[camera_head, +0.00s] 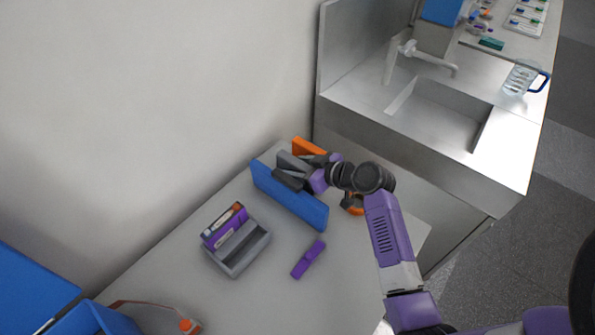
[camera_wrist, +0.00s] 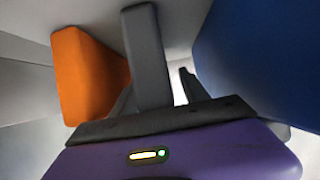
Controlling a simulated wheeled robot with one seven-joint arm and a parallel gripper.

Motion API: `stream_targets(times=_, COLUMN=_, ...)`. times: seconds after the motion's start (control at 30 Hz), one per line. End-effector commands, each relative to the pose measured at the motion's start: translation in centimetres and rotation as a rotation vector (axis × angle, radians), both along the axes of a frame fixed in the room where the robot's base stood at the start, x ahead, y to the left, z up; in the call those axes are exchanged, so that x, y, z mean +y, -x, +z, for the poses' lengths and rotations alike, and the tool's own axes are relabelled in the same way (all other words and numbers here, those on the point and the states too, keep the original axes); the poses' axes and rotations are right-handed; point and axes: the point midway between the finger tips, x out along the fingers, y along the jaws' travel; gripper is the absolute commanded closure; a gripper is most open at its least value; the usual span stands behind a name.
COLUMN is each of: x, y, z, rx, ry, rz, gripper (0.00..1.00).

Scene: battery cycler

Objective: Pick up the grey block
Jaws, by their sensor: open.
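The grey block (camera_head: 289,160) stands between a blue panel (camera_head: 287,198) and an orange piece (camera_head: 308,147) at the back of the table in the head view. In the wrist view the grey block (camera_wrist: 147,55) is a tall bar straight ahead, with the orange piece (camera_wrist: 88,75) at left and the blue panel (camera_wrist: 258,60) at right. My gripper (camera_head: 298,168) is open, with its dark fingers on either side of the grey block. It also shows in the wrist view (camera_wrist: 155,90), its fingers partly hidden. I cannot tell whether they touch the block.
A purple bar (camera_head: 308,259) lies in front of the blue panel. A metal sink (camera_head: 440,115) is beyond the table's right side. The table's front area is mostly clear.

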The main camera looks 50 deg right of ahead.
Motion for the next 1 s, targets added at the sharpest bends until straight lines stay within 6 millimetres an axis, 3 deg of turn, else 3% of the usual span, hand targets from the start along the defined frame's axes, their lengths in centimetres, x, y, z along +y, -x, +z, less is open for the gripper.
stream_targets(times=0.1, x=0.0, y=0.0, z=0.0, rx=0.000, ry=0.000, rz=0.000, gripper=0.51)
stream_targets(times=0.37, x=0.0, y=0.0, z=0.0, rx=0.000, ry=0.000, rz=0.000, gripper=1.00)
stream_targets(times=0.77, x=0.0, y=0.0, z=0.5, rx=-0.002, ry=0.001, rz=0.000, gripper=1.00)
stream_targets(times=1.0, x=0.0, y=0.0, z=3.4, rx=-0.003, ry=0.003, rz=0.002, gripper=1.00)
